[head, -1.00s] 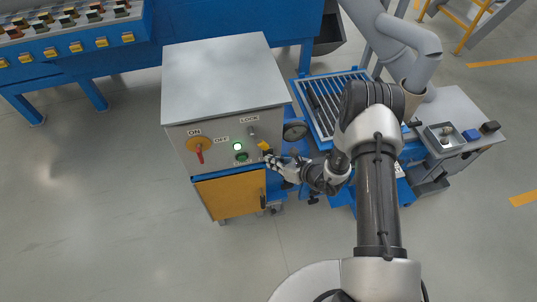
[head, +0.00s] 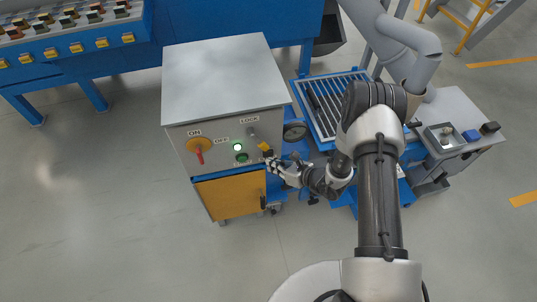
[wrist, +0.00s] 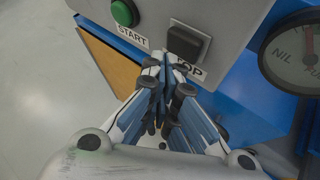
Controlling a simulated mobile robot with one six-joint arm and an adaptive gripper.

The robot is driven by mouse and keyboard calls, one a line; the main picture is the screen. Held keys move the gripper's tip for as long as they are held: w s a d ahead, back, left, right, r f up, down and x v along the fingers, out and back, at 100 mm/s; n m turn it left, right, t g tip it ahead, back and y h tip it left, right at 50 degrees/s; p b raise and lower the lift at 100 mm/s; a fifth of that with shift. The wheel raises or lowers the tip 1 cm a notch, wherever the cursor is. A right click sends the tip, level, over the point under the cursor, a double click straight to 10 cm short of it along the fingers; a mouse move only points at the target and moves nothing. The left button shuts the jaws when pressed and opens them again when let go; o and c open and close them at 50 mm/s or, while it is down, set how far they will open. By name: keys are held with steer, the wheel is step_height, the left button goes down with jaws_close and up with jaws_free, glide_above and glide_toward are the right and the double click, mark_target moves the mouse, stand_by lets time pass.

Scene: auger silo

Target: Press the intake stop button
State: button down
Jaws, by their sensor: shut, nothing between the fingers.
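The stop button is a dark square block (wrist: 185,42) on the grey control cabinet's front panel, above a label partly covered by my fingers that reads "...OP" (wrist: 190,68). The round green START button (wrist: 124,12) is to its left; it also shows in the head view (head: 241,157). My gripper (wrist: 166,62) is shut and empty, its tips just below and left of the dark button in the wrist view. I cannot tell whether they touch the panel. In the head view my gripper (head: 268,161) is at the panel's lower right corner, where the stop button is hard to make out.
The cabinet (head: 222,75) also carries a red ON/OFF handle (head: 199,153), a lit white lamp (head: 238,147) and a yellow piece (head: 264,147) below the LOCK label. A round gauge (wrist: 295,50) is close on the right. An orange door (head: 230,196) is below; open floor lies left.

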steer(key=shift+s, duration=0.1)
steer(key=shift+s+d+p, duration=0.15)
steer(key=shift+s+d, duration=0.1)
steer(key=shift+s, duration=0.55)
steer(key=shift+s+d+p, duration=0.1)
steer(key=shift+s+d, duration=0.1)
steer(key=shift+s, duration=0.6)
steer(key=shift+s+d+p, duration=0.15)
steer(key=shift+s+d, duration=0.1)
steer(key=shift+s, duration=0.55)
steer(key=a+r+n+g+y, duration=0.3)
steer(key=r+n, duration=0.4)
steer(key=r, duration=0.8)
steer(key=s+a+r+n+g+h, duration=0.1)
steer(key=s+r+n+g, duration=0.1)
steer(key=s+r+n, duration=0.35)
steer(key=s+a+r+n+g+h, duration=0.1)
steer(key=s+r+n+g, duration=0.15)
steer(key=r, duration=0.55)
steer(key=s+d+r+n+t+h, duration=0.2)
steer(key=s+d+r+n+h, duration=0.3)
steer(key=s+d, duration=0.3)
steer(key=s+d+r+n+t+h, duration=0.3)
steer(key=s+d+r+n+h, duration=0.3)
steer(key=d, duration=0.4)
steer(key=shift+s+r+n, duration=0.65)
steer(key=shift+s+n, duration=0.25)
steer(key=shift+n, duration=0.1)
